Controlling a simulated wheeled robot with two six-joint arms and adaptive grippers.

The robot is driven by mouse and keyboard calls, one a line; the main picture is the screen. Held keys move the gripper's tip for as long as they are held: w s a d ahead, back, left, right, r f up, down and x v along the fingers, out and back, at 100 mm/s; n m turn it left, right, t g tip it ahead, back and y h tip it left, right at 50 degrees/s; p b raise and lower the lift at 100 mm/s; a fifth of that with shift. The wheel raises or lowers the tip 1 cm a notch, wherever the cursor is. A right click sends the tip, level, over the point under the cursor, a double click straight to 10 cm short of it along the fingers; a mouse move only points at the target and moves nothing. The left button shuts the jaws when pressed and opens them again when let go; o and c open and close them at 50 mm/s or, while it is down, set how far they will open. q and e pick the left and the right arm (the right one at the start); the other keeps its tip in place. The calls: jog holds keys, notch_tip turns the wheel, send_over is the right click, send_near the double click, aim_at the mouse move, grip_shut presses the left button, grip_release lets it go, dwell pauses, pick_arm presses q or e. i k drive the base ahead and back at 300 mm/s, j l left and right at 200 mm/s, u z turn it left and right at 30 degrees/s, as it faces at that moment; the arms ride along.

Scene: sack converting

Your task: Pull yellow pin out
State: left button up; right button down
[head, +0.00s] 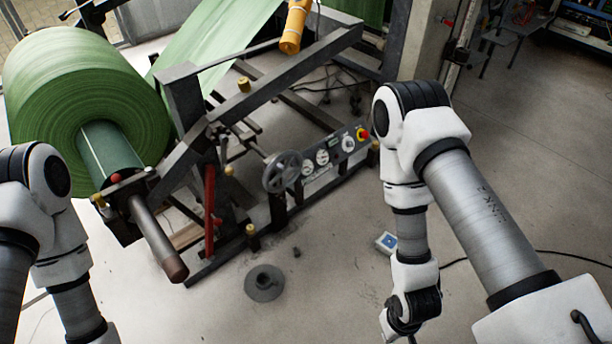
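Several small yellow pieces show on the dark metal unwinding frame. One yellow pin-like piece (98,201) is at the near end by the roll's shaft, left of a red knob. Another yellow piece (228,171) is by the red lever. Others are on the upper beam (243,84), low on the frame (250,230) and right of the control panel (375,146). I cannot tell which one is the task's pin. My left arm is at the left edge and my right arm is at the right. Both grippers are beyond the bottom edge, and no yellow piece is touched by my visible arm links.
A large green roll (85,85) sits on a shaft (158,240) that sticks out toward me. A handwheel (282,171) and control panel (335,152) are in the middle. A grey disc-shaped base (264,283) and a small blue-white box (386,242) lie on the floor.

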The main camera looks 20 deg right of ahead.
aim_at(98, 198)
jog(key=i+l, duration=0.2)
jog(key=l, duration=0.15)
jog(key=i+l+z, duration=0.1)
jog(key=l, duration=0.25)
jog(key=i+l, duration=0.25)
jog(key=k+l, duration=0.1)
jog(key=k, duration=0.4)
jog(key=k+u, duration=0.15)
jog(key=u, duration=1.2)
